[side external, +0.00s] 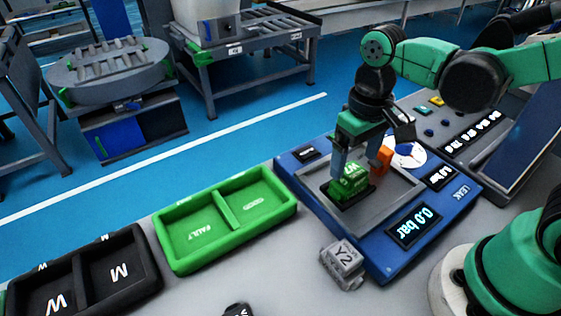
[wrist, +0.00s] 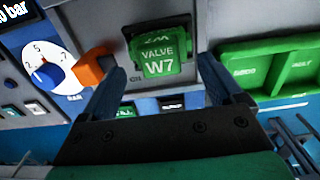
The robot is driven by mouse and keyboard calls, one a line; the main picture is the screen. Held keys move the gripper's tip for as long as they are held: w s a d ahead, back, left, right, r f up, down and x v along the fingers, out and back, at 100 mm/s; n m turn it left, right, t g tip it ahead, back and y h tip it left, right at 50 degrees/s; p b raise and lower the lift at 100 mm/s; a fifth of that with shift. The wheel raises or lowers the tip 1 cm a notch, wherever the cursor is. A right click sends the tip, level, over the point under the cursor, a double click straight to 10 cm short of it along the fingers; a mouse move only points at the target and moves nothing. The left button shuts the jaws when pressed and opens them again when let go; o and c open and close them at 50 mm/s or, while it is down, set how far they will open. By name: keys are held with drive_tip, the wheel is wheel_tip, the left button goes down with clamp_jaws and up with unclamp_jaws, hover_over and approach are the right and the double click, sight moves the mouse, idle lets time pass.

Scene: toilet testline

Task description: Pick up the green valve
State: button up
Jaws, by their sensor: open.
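The green valve (side external: 348,182), marked W7, sits in a dark seat on the grey plate of the blue test station (side external: 377,252). In the wrist view the green valve (wrist: 160,62) shows its "VALVE W7" face, ahead of and between my fingers. My gripper (side external: 357,160) is open above the valve, with its fingers pointing down. In the wrist view my gripper (wrist: 163,82) has one finger on each side of the valve, apart from it. Whether the fingertips reach down beside the valve is hard to tell.
An orange block (side external: 381,158) stands close beside the valve and my finger. A grey valve marked Y2 (side external: 343,263) lies at the station's front edge. A green two-compartment tray (side external: 181,252) and a black tray (side external: 152,268) stand to the left, both empty.

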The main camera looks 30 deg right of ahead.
sight(353, 170)
drive_tip(key=shift+f, duration=2.25)
drive_tip(key=c, duration=1.2)
drive_tip(key=shift+r, duration=0.15)
